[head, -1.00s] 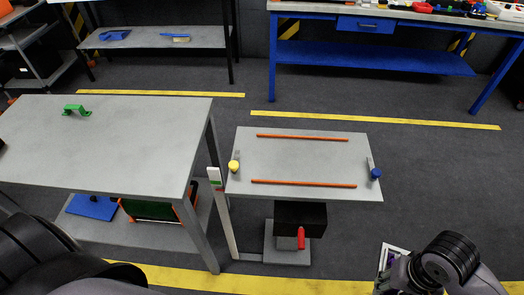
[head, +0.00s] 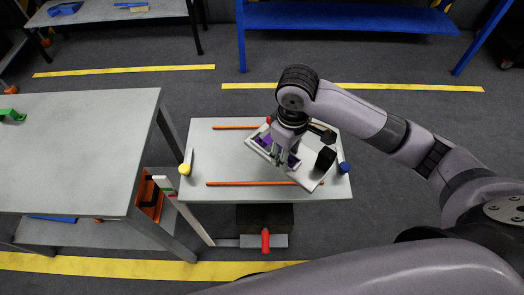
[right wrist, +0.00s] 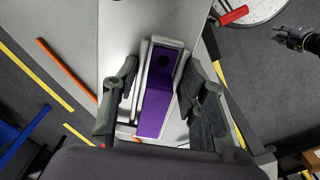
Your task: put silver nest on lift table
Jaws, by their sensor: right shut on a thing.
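The silver nest (head: 310,174) is a pale metal tray with purple parts and a black block at its right end. My right gripper (head: 282,158) is shut on it, over the lift table (head: 228,160). The nest lies askew to the table's edges; I cannot tell whether it touches the top. In the right wrist view, the gripper's fingers (right wrist: 160,98) stand either side of the nest's silver and purple middle (right wrist: 157,100). A dark gripper, seemingly my left one (right wrist: 300,38), shows small at that view's upper right; its opening is unclear.
Two orange strips (head: 262,184) run along the lift table, with a yellow knob (head: 184,169) and a blue knob (head: 344,168) at its ends. A larger grey table (head: 75,145) stands close on the left. A blue bench (head: 350,17) stands behind.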

